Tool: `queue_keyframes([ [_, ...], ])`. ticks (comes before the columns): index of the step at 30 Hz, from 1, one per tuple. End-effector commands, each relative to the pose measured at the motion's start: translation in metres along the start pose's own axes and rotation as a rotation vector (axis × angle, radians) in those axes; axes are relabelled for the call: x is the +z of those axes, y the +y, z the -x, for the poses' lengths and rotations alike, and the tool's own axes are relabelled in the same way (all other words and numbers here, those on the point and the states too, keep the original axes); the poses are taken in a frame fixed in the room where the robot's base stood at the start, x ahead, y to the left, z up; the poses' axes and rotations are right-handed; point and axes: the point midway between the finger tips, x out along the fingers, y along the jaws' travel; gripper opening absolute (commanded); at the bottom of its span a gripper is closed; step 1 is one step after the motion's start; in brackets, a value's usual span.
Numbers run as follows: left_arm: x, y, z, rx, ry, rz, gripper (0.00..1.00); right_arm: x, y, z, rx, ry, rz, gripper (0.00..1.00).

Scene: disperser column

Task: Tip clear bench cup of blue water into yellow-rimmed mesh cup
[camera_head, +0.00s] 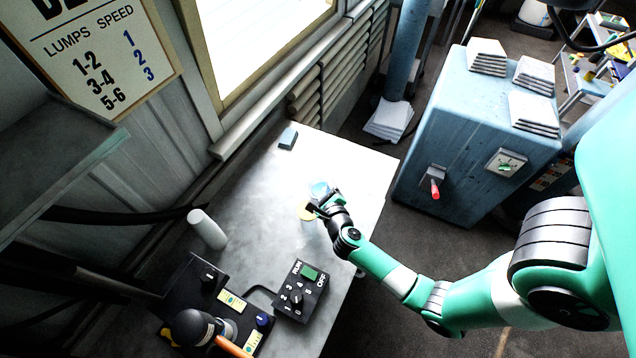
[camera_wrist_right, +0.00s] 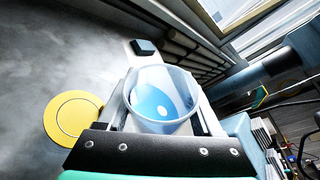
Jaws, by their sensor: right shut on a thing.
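My right gripper (camera_head: 325,202) is shut on a clear cup (camera_head: 319,188) with blue water inside. In the right wrist view the cup (camera_wrist_right: 160,97) sits between the two fingers of the gripper (camera_wrist_right: 163,112), its open mouth toward the camera and the blue water low in it. The yellow-rimmed mesh cup (camera_head: 305,213) stands on the bench just left of the gripper, partly hidden by it in the head view. In the right wrist view its yellow top (camera_wrist_right: 73,118) is left of the held cup, apart from it. My left gripper is not in view.
On the grey bench (camera_head: 255,215) are a blue block (camera_head: 288,138), a white cylinder (camera_head: 207,229), a dark control box with a dial (camera_head: 300,291) and a black panel (camera_head: 195,290). A blue cabinet (camera_head: 470,140) stands right of the bench. The bench middle is clear.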

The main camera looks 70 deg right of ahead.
Motion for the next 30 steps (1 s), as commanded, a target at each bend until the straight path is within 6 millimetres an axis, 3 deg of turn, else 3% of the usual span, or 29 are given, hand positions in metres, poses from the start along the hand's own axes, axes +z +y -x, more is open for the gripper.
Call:
queue_keyframes([
  [22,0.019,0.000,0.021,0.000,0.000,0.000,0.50,0.012,-0.002,0.004,-0.129,-0.002,0.417,0.00],
  [30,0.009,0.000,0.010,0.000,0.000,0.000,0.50,0.022,-0.005,0.007,-0.177,-0.002,0.576,0.00],
])
